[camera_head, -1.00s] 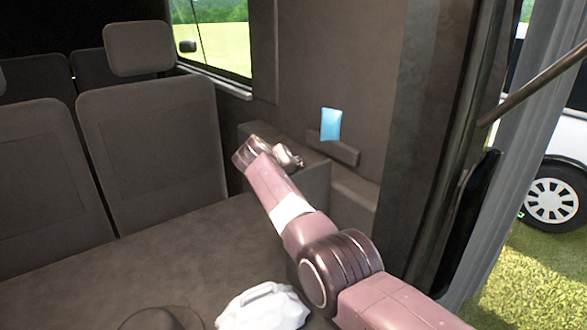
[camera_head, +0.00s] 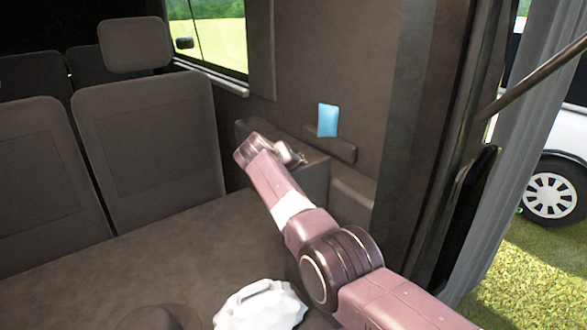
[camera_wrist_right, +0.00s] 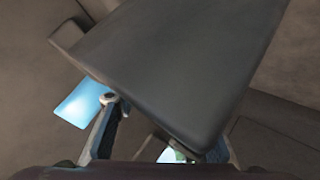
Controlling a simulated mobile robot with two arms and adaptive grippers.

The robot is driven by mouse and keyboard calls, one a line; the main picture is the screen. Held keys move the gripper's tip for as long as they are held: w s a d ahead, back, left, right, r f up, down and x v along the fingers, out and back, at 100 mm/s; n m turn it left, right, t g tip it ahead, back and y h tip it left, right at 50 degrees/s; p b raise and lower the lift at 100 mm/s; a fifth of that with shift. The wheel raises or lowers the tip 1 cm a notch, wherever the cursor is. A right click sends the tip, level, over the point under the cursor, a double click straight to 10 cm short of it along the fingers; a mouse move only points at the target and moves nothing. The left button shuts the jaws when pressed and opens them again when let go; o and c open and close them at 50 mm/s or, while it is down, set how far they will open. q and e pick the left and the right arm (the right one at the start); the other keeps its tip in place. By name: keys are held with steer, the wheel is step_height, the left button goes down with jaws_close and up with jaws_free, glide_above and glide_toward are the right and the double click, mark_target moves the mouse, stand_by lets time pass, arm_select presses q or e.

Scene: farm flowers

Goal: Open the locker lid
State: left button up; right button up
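The locker (camera_head: 318,188) is a dark grey-brown box against the vehicle's side wall. My right gripper (camera_head: 292,155) is at its top in the head view, and my forearm hides part of it. In the right wrist view a large flat grey panel, apparently the lid (camera_wrist_right: 175,65), fills the middle and stands tilted close to the camera. My right gripper's fingers (camera_wrist_right: 162,140) show apart at the bottom, one left of the panel and one partly behind its lower right corner. I cannot tell whether they touch it. My left gripper is not in view.
A light blue packet (camera_head: 327,120) is by the wall above the locker; it also shows in the wrist view (camera_wrist_right: 84,103). Seats (camera_head: 150,150) stand at left. A white bag-like object (camera_head: 262,308) lies near the bottom. The floor (camera_head: 130,265) between is clear.

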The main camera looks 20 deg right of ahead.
steer(key=shift+s+f, duration=0.1)
steer(key=shift+f, duration=0.3)
steer(key=s+a+r+p, duration=0.2)
steer(key=a+r+p, duration=0.3)
steer(key=r+p, duration=0.1)
steer(key=shift+a+r+p, duration=0.3)
steer(key=shift+a+r, duration=0.1)
steer(key=shift+r, duration=0.05)
stand_by(0.5)
steer(key=shift+r, duration=0.1)
step_height(320, 180, up, 10)
stand_by(0.4)
